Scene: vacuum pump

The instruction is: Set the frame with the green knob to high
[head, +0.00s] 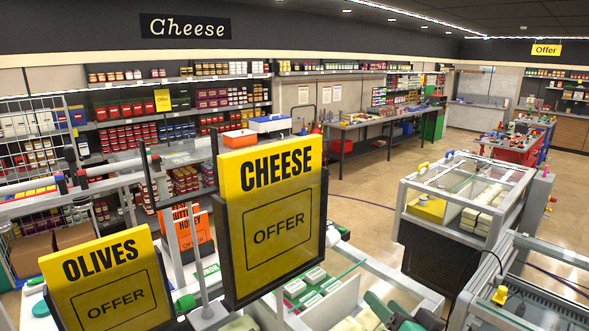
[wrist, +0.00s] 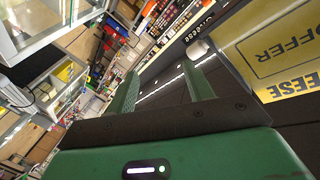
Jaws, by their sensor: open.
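Several yellow offer signs in dark frames stand on poles. The cheese sign frame (head: 272,215) is large in the middle foreground. The olives sign frame (head: 108,285) stands lower at the left. An orange sign (head: 187,228) is partly hidden behind them. In the wrist view the cheese sign (wrist: 283,50) is at the upper right, beside and apart from the fingers. Green parts of my arm show at the head view's bottom edge.
A glass-topped display case (head: 465,205) stands at the right, and another case (head: 525,285) is in front of it. A wire rack (head: 35,150) is at the left. Stocked shelves line the back wall. Open floor (head: 365,190) lies between the counters.

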